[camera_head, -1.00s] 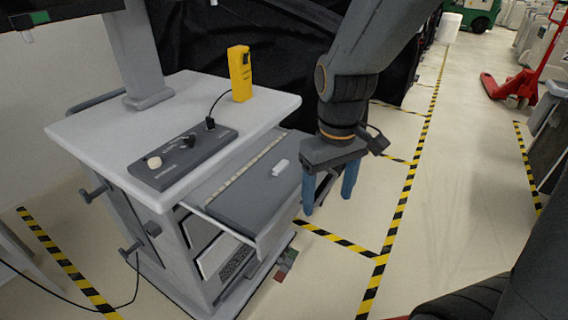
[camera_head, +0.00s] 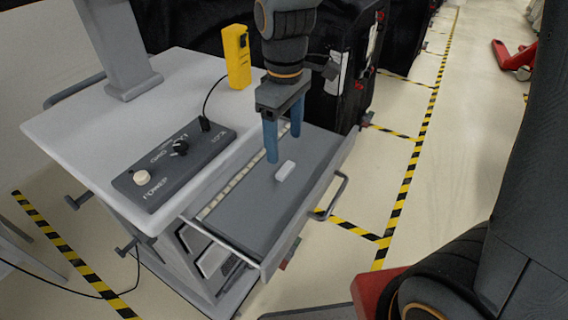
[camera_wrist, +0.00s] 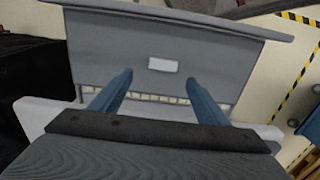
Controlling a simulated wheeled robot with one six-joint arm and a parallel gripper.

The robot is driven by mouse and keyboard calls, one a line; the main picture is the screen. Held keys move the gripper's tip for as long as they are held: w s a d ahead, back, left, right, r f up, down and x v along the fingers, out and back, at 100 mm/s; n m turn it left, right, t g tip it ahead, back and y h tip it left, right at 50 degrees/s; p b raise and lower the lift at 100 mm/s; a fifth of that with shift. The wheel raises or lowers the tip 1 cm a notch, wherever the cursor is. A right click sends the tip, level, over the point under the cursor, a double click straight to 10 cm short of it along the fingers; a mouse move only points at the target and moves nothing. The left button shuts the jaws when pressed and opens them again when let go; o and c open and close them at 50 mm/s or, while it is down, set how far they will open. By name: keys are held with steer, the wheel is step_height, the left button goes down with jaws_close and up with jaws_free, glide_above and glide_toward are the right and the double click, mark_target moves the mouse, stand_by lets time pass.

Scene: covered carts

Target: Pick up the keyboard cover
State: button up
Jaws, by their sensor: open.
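The keyboard cover (camera_head: 262,196) is a flat dark grey panel lying in the pulled-out drawer of the cart, with a small white block-shaped handle (camera_head: 286,171) on top. A strip of pale keys shows along its left edge. My gripper (camera_head: 284,146) points down over the cover, its two blue fingers apart and empty, just behind the white handle. In the wrist view the cover (camera_wrist: 120,58) fills the middle, and the handle (camera_wrist: 163,65) lies ahead of and between the open fingertips (camera_wrist: 160,80). Whether the fingertips touch the cover cannot be told.
The cart's white top (camera_head: 75,115) holds a dark control box (camera_head: 175,165) with knobs and a yellow handheld device (camera_head: 236,57) on a cable. A grey post rises from it. The drawer has a front pull handle (camera_head: 335,195). Open floor lies to the right.

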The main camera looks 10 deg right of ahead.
mark_target(285, 168)
steer(key=shift+s+f+p, duration=0.25)
steer(key=shift+f+p, duration=0.05)
steer(key=shift+f, duration=1.5)
steer(key=shift+s+f+p, duration=0.2)
steer(key=shift+f+p, duration=0.05)
steer(key=shift+f, duration=1.5)
steer(key=c, duration=1.3)
steer(key=shift+r, duration=0.2)
